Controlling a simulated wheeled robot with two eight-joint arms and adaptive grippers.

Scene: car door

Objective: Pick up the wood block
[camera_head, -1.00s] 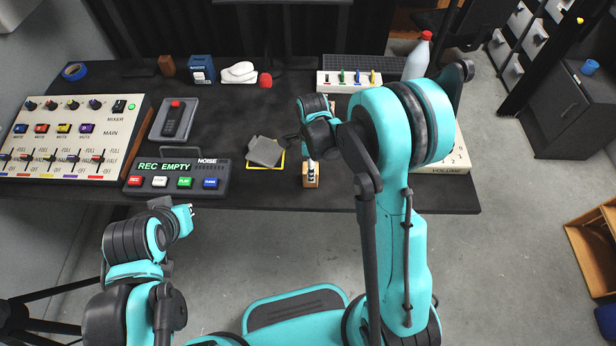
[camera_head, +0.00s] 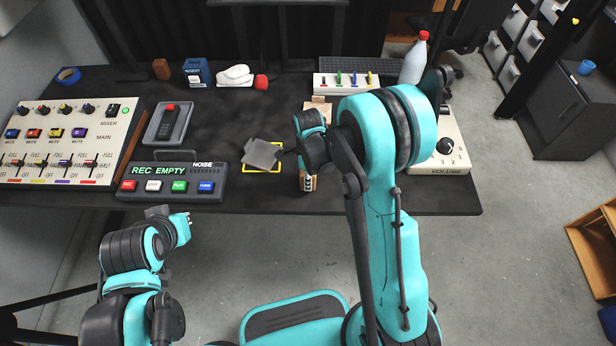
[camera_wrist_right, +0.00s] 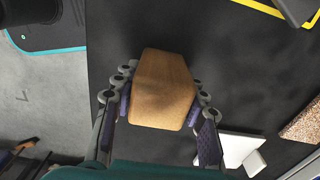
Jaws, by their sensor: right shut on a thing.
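The wood block is a brown block with angled ends. In the right wrist view the wood block (camera_wrist_right: 163,88) sits between the two fingers of my right gripper (camera_wrist_right: 160,103), which is shut on it. In the head view the gripper (camera_head: 308,176) points down near the table's front edge, and only a little of the block shows around the fingertips. I cannot tell whether the block touches the table. My left gripper (camera_head: 184,219) is in front of the table at the left, away from the block; its fingers are too small to read.
On the black table (camera_head: 240,110), a grey piece (camera_head: 262,154) lies on a yellow-outlined square left of the right gripper. A recorder panel (camera_head: 172,182) and a mixer (camera_head: 62,140) are further left. A volume box (camera_head: 447,160) and a bottle (camera_head: 414,60) stand right.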

